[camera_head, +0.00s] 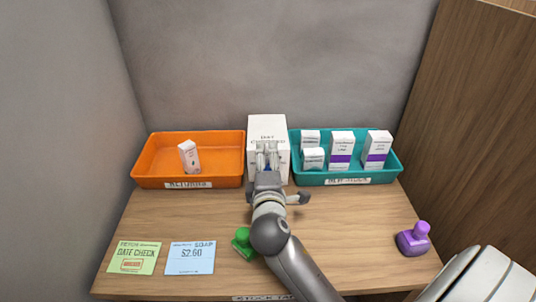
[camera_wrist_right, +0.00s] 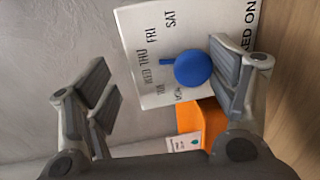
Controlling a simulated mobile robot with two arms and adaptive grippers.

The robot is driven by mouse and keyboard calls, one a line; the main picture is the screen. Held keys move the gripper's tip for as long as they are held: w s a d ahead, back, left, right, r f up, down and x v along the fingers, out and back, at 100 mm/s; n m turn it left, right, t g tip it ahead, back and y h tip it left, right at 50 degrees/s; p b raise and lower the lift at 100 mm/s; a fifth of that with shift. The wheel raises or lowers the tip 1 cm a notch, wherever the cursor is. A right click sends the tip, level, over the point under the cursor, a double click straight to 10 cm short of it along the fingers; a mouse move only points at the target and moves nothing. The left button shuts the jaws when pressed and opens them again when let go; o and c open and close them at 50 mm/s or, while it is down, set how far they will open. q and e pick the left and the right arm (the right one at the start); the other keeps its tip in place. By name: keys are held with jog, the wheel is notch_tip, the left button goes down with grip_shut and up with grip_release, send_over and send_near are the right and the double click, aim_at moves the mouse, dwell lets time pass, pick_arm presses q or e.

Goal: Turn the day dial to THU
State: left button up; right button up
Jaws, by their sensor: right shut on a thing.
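A white box with a day dial (camera_head: 267,127) stands at the back middle of the counter. In the right wrist view its face (camera_wrist_right: 139,20) shows SAT, FRI, THU, WED and partly hidden lower labels. The round blue knob (camera_wrist_right: 193,69) has a small pointer tab (camera_wrist_right: 166,62) directed toward THU. My right gripper (camera_head: 267,150) is at the box front, shut on the blue knob. In the right wrist view one finger overlaps the knob's edge; the other finger's contact is unclear. My left gripper is not in view.
An orange tray (camera_head: 150,180) with a small box (camera_head: 189,156) is left of the dial box. A teal tray (camera_head: 395,168) with several boxes is right. A green stamp (camera_head: 242,243), purple stamp (camera_head: 414,240), green card (camera_head: 134,258) and blue card (camera_head: 190,258) lie nearer.

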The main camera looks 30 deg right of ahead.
jog(key=shift+s+a+r, duration=0.1)
jog(key=shift+s+r, duration=0.05)
jog(key=shift+r, duration=0.4)
jog(key=shift+s+a+r, duration=0.1)
jog(key=shift+r, duration=0.45)
jog(key=shift+c, duration=0.3)
jog(key=s, duration=0.1)
jog(key=s+a, duration=0.1)
jog(key=s, duration=0.1)
jog(key=shift+a+r+t, duration=0.3)
jog(key=shift+a+r, duration=0.05)
jog(key=shift+a, duration=0.05)
jog(key=shift+c, duration=0.7)
jog(key=shift+s+a+f, duration=0.15)
jog(key=shift+s+a, duration=0.2)
jog(key=shift+s, duration=0.25)
jog(key=shift+s+a+f, duration=0.1)
jog(key=shift+s+a, duration=0.3)
jog(key=shift+s, duration=0.25)
jog(key=shift+s+a+f, duration=0.15)
jog(key=shift+s+a, duration=0.2)
jog(key=shift+s, duration=0.25)
jog(key=shift+d, duration=0.1)
